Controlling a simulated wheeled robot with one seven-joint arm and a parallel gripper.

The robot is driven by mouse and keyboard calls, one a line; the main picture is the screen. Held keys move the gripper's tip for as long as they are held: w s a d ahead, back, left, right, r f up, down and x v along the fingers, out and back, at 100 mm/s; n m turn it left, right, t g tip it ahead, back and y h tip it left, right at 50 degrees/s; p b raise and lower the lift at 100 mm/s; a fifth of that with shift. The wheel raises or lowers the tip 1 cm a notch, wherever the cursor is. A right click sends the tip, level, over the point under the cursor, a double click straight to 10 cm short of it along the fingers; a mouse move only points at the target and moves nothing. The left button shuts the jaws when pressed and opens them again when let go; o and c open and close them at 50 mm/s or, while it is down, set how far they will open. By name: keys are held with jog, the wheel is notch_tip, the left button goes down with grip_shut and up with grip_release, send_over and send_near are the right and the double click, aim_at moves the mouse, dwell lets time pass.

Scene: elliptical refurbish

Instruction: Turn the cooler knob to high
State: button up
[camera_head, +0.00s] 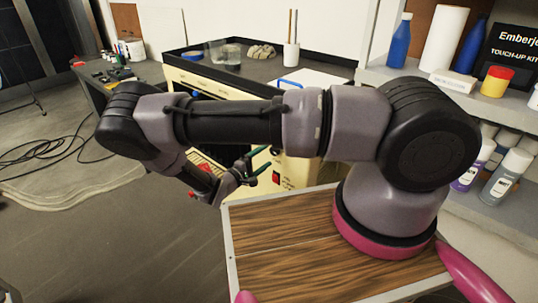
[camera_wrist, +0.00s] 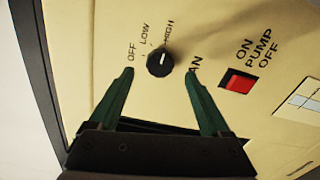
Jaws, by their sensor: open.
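The cooler is a cream box (camera_head: 300,172) behind my arm in the head view; its control panel (camera_wrist: 215,35) fills much of the wrist view. The black round knob (camera_wrist: 160,63) sits on this panel, with OFF, LOW and HIGH printed around its upper side. A small pale mark shows on the knob, but I cannot tell which setting it points to. My gripper (camera_wrist: 161,72) is open, its green fingertips on either side of the knob with visible gaps. The right fingertip partly covers the FAN label. In the head view my gripper (camera_head: 262,163) is close to the cooler's front.
A red pump switch (camera_wrist: 238,81) is right of the knob, near the right finger. A wood-grained top (camera_head: 290,235) lies under my arm base. Shelves with bottles (camera_head: 505,175) stand at right. The floor (camera_head: 110,235) at left is open, with loose cables (camera_head: 60,150).

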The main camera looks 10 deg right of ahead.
jog(key=v, duration=0.7)
jog(key=shift+s+a, duration=0.15)
jog(key=shift+s, duration=0.05)
jog(key=s+d+r+m+g+y, duration=0.1)
jog(key=d+r+m+g+y, duration=0.25)
jog(key=r, duration=0.65)
jog(key=s+d+r+m+g+y, duration=0.1)
jog(key=d+r+m+g+y, duration=0.2)
jog(key=r, duration=0.6)
jog(key=s+d+r+m+g+y, duration=0.1)
jog(key=r+m+g+y, duration=0.35)
jog(key=r, duration=0.55)
jog(key=s+d+r+m+t+y, duration=0.1)
jog(key=s+d+r+t+y, duration=0.1)
jog(key=s+r, duration=0.4)
jog(key=s+d+r+m+t+y, duration=0.1)
jog(key=s+d+r+t+y, duration=0.2)
jog(key=r, duration=1.2)
jog(key=s+d+t, duration=0.2)
jog(key=s, duration=0.2)
jog(key=shift+d+r+t+y, duration=0.15)
jog(key=shift+d+t+y, duration=0.05)
jog(key=shift+t+y, duration=0.1)
